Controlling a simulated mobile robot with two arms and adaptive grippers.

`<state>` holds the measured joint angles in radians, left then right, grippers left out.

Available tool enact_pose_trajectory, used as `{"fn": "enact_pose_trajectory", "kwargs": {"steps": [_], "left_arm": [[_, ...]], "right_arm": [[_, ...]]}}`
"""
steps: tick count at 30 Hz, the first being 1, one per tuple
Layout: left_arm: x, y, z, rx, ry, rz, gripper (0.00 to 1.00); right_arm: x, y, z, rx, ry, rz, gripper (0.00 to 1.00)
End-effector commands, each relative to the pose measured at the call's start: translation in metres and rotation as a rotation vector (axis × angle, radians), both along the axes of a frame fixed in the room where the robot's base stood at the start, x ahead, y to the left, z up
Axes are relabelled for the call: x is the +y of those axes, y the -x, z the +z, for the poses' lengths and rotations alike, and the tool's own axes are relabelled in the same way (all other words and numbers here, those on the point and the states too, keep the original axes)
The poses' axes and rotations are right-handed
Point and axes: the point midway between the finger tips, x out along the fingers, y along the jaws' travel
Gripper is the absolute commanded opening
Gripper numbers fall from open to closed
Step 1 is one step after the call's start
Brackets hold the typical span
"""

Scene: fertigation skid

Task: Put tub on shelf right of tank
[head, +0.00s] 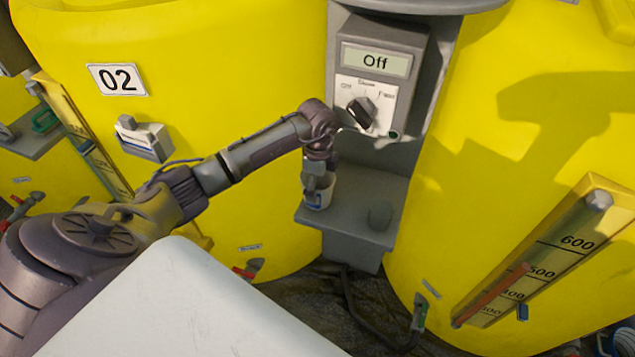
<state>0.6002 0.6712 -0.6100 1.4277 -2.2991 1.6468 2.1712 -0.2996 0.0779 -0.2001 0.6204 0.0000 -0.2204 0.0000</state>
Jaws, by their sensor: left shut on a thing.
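A small white tub (317,196) with a blue mark is at the left end of the grey shelf (347,228). The shelf sits below the grey control box, to the right of the yellow tank (220,60) labelled 02. My left gripper (318,180) points down and is shut on the tub's upper part. The tub looks upright and on or just above the shelf; I cannot tell whether it touches. The gripper hides part of the tub's rim. My right gripper is not in view.
A grey rounded object (380,214) stands on the shelf, right of the tub. The control box (377,85) with a dial reads Off above. Another yellow tank (500,130) with a level gauge stands on the right. A white surface (190,305) fills the lower front.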

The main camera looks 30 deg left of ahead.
Motion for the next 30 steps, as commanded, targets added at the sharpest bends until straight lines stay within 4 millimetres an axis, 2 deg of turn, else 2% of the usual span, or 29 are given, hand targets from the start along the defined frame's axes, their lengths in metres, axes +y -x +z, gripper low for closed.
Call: {"fn": "enact_pose_trajectory", "kwargs": {"steps": [9, 10, 12, 22, 26, 30], "left_arm": [[0.000, 0.000, -0.003, -0.001, 0.000, 0.000, 0.55], [0.000, 0.000, -0.003, -0.001, 0.000, 0.000, 0.93], [0.000, 0.000, -0.003, -0.001, 0.000, 0.000, 1.00], [0.000, 0.000, 0.000, -0.001, 0.000, 0.000, 1.00], [0.001, -0.001, 0.013, -0.005, 0.000, 0.000, 1.00], [0.001, -0.002, 0.038, -0.006, 0.000, 0.000, 1.00]], "right_arm": [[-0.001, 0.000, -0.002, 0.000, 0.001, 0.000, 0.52], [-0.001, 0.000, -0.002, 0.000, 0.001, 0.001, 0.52], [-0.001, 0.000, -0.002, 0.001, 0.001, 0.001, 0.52], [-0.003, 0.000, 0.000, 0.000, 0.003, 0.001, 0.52], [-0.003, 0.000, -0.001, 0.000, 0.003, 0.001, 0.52], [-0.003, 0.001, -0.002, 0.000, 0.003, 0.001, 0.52]]}}
